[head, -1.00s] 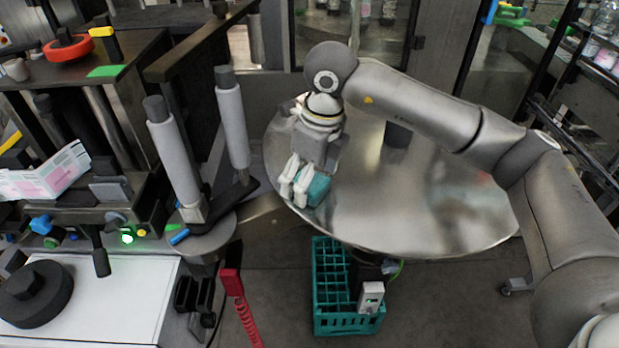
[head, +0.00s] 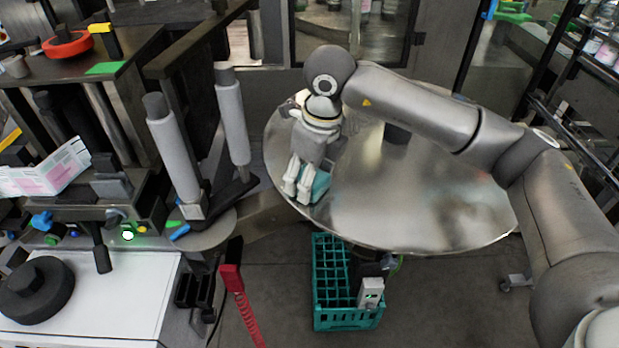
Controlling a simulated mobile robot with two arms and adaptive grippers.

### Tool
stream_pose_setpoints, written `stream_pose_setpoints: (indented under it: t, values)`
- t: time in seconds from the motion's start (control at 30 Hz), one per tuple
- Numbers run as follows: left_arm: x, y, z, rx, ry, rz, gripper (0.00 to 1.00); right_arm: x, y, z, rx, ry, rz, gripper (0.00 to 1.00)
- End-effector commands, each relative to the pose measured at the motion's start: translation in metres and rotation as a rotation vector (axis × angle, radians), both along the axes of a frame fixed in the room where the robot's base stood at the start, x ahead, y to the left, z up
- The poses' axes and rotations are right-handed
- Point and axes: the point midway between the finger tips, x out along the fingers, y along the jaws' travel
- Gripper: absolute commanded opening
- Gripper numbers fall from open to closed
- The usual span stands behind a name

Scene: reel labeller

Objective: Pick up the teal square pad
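The teal square pad (head: 322,184) is near the left edge of the round metal table. My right gripper (head: 297,192) is over that edge with its pale fingers pointing down. The fingers are at the pad's left side and cover part of it. I cannot tell whether the fingers are around the pad or only in front of it, nor whether the pad is raised off the table. My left gripper is not in view.
The round metal table (head: 430,215) is mostly bare, with a dark cylinder (head: 397,133) towards the back. A teal crate (head: 325,285) stands on the floor below its front edge. The labelling machine with two grey rollers (head: 232,115) is at the left.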

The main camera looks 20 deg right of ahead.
Motion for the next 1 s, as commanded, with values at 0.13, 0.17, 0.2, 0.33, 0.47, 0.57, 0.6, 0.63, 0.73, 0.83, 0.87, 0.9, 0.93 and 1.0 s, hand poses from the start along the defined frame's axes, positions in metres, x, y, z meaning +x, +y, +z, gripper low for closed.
stream_pose_setpoints:
  t: [0.13, 0.17, 0.2, 0.33, 0.47, 0.57, 0.6, 0.63, 0.73, 0.83, 0.87, 0.9, 0.93, 1.0]
  values:
    - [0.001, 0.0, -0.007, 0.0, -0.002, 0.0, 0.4, 0.001, 0.001, 0.005, 0.002, -0.002, 0.0, 0.37]
    - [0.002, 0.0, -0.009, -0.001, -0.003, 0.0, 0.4, 0.001, 0.0, 0.007, 0.002, -0.004, 0.0, 0.37]
    - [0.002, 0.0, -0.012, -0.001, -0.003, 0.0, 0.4, 0.001, 0.0, 0.011, 0.002, -0.005, 0.0, 0.37]
    - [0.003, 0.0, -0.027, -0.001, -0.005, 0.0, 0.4, -0.001, 0.002, 0.031, 0.003, -0.008, 0.003, 0.37]
    - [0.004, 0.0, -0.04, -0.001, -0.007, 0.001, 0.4, -0.028, 0.012, 0.064, 0.002, -0.011, 0.006, 0.37]
    - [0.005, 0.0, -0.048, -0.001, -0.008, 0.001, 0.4, -0.048, 0.018, 0.089, 0.001, -0.011, 0.006, 0.37]
    - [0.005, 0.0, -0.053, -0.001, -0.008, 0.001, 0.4, -0.059, 0.022, 0.092, -0.001, -0.009, 0.009, 0.37]
    - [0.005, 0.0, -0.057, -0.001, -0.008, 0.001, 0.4, -0.067, 0.025, 0.095, 0.0, -0.008, 0.008, 0.37]
    - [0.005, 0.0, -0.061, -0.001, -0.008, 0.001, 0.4, -0.089, 0.032, 0.108, -0.001, -0.01, 0.005, 0.37]
    - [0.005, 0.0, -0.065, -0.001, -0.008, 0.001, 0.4, -0.106, 0.038, 0.116, -0.001, -0.007, 0.004, 0.37]
    - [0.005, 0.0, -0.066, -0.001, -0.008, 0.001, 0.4, -0.111, 0.04, 0.118, -0.002, -0.007, 0.003, 0.37]
    - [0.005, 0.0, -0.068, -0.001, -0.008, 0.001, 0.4, -0.116, 0.041, 0.121, -0.002, -0.005, 0.003, 0.37]
    - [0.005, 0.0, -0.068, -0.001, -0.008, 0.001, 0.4, -0.119, 0.043, 0.123, 0.0, -0.005, 0.003, 0.37]
    - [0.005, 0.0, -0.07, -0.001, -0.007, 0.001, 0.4, -0.125, 0.045, 0.125, 0.001, -0.003, 0.002, 0.37]
